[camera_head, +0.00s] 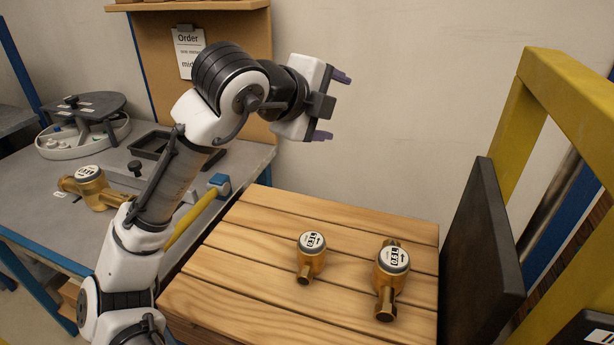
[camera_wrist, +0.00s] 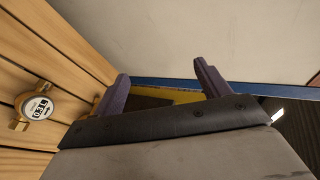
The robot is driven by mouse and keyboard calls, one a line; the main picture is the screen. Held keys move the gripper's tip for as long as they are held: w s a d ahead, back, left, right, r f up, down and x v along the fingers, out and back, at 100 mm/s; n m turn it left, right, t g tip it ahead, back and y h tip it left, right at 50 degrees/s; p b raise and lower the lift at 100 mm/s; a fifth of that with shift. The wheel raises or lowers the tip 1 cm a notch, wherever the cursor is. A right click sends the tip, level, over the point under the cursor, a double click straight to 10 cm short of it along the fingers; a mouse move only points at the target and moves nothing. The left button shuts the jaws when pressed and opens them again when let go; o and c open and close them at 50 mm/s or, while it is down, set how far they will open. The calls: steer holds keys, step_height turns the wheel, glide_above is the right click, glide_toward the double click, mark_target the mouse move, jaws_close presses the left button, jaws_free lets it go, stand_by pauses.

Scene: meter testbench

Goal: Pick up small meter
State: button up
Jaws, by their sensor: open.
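The small meter (camera_head: 311,256) is a brass water meter with a white dial. It stands on the wooden slatted table, left of a larger brass meter (camera_head: 389,275). My gripper (camera_head: 333,106) is open and empty, raised high above the back of the table. It is well apart from both meters. In the wrist view the two purple fingers (camera_wrist: 162,90) are spread with nothing between them. One brass meter (camera_wrist: 38,108) shows at the left of the wrist view; which one it is, I cannot tell.
The wooden table (camera_head: 235,262) has bare slats around the meters. A black panel (camera_head: 482,250) and a yellow frame (camera_head: 522,110) stand at the right. The grey workbench (camera_head: 45,200) at left holds another brass meter (camera_head: 91,188), a dark tray (camera_head: 152,146) and a blue-ended yellow handle (camera_head: 219,183).

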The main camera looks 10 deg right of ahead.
steer(key=s+f+m+g+y, duration=0.35)
steer(key=f+g+y, duration=0.2)
steer(key=f, duration=0.35)
steer(key=m+g+y+p, duration=0.1)
steer(key=m+g+y, duration=0.1)
steer(key=m+y, duration=0.15)
glide_above(311, 240)
step_height(311, 240, down, 4)
steer(key=shift+n+y, duration=0.3)
steer(key=shift+y, duration=0.3)
step_height(311, 240, down, 8)
steer(key=shift+r, duration=0.1)
steer(key=shift+f+p, duration=0.55)
steer(key=shift+f, duration=2.45)
steer(key=c, duration=1.4)
